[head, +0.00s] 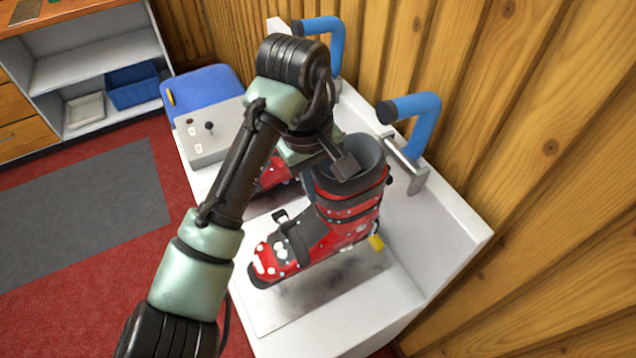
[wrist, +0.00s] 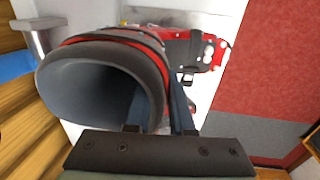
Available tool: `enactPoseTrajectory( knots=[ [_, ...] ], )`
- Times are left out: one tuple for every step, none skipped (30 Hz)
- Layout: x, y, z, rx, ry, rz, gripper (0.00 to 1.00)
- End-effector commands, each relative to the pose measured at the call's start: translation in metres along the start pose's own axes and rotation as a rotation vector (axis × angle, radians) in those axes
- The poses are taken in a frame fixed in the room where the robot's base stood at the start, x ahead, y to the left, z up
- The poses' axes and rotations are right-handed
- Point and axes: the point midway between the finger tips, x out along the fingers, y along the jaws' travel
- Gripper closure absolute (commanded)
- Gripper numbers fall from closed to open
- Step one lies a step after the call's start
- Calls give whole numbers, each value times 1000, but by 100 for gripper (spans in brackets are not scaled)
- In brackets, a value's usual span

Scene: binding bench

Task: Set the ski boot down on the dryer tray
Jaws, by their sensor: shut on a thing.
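The red ski boot (head: 345,205) with a grey cuff is upright over the near part of the white dryer tray (head: 440,240), toe toward the lower left. A dark shadow lies below its sole; I cannot tell whether a small gap is left. My gripper (head: 336,160) is shut on the upper cuff, at the boot's open top. In the wrist view the boot's cuff opening (wrist: 90,92) fills the left, and my gripper (wrist: 163,120) shows at its edge. The tray's white surface (wrist: 225,25) shows beyond the boot.
Another red boot (head: 275,175) stands behind, partly hidden by my arm. Blue curved pipes (head: 420,112) rise along the tray's wall side, close to the wooden wall. A grey control box (head: 207,140) and blue bin (head: 205,88) are at the far end.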

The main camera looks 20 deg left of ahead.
Motion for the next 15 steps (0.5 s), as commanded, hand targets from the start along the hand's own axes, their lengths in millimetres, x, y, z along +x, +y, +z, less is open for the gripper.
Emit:
enactPoseTrajectory(
  knots=[
    [6,0,-1,1,6,4,100],
    [8,-1,-1,1,6,4,100],
    [11,-1,-1,1,6,4,100],
    [13,-2,-1,1,6,4,100],
    [16,-2,-1,1,6,4,100],
    [19,-2,-1,1,6,3,100],
    [21,-2,-1,1,6,3,100],
    [23,-3,-1,1,6,4,100],
    [26,-3,-1,1,6,4,100],
    [28,-3,-1,1,6,4,100],
    [30,-4,-2,1,6,4,100],
    [33,-4,-2,1,6,4,100],
    [35,-4,-2,1,6,4,100],
    [38,-5,-2,0,7,4,100],
    [40,-5,-2,0,7,4,100]
  ],
)
